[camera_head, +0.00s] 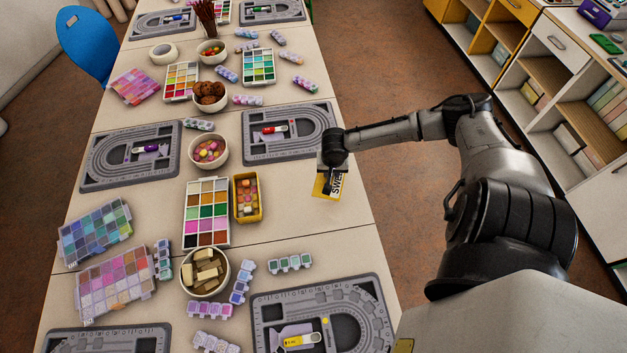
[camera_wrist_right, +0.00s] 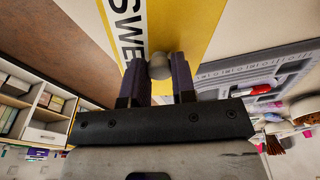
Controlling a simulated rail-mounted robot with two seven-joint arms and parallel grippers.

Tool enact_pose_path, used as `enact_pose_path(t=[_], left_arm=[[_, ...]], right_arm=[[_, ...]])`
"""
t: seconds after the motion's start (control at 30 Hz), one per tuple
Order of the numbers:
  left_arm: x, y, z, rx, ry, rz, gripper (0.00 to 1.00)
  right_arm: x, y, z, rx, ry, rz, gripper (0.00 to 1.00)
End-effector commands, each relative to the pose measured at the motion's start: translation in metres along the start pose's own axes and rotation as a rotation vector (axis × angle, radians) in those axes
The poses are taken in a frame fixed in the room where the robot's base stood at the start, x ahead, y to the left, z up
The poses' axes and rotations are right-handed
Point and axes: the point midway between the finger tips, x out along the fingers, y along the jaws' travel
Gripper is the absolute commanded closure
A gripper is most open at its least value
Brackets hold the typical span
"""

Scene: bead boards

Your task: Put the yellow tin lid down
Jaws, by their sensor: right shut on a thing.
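The yellow tin lid (camera_head: 320,188) has a white panel with black lettering and a grey knob (camera_wrist_right: 159,66). My right gripper (camera_wrist_right: 159,78) is shut on the knob, with one dark finger on each side. In the head view my right gripper (camera_head: 329,182) is above the lid and partly hides it. The lid is over the table near its right edge; I cannot tell whether it touches the tabletop. The open yellow tin (camera_head: 236,206) stands to the left of the lid, with small coloured pieces inside. My left gripper is not in view.
A grey bead board (camera_head: 247,155) lies just behind the lid, and another bead board (camera_head: 259,312) lies in front. A palette of coloured squares (camera_head: 206,213) sits left of the tin. The tabletop (camera_head: 310,228) between tin and right edge is clear.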

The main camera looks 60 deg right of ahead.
Motion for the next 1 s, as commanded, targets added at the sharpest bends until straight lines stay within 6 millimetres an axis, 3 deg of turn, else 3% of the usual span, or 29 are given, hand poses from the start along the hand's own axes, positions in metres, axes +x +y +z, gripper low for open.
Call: enact_pose_path(t=[0.1, 0.33, 0.63, 1.0], left_arm=[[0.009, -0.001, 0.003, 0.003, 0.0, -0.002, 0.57], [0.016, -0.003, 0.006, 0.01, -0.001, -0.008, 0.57], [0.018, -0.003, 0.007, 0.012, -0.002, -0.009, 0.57], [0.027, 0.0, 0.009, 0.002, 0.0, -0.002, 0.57]], right_arm=[[0.016, -0.024, -0.005, 0.003, 0.0, -0.005, 0.98], [0.034, -0.051, -0.012, 0.001, 0.001, -0.003, 0.98], [0.042, -0.058, -0.013, -0.001, 0.0, 0.001, 0.98], [0.079, -0.058, -0.009, -0.003, 0.002, 0.001, 0.98]])
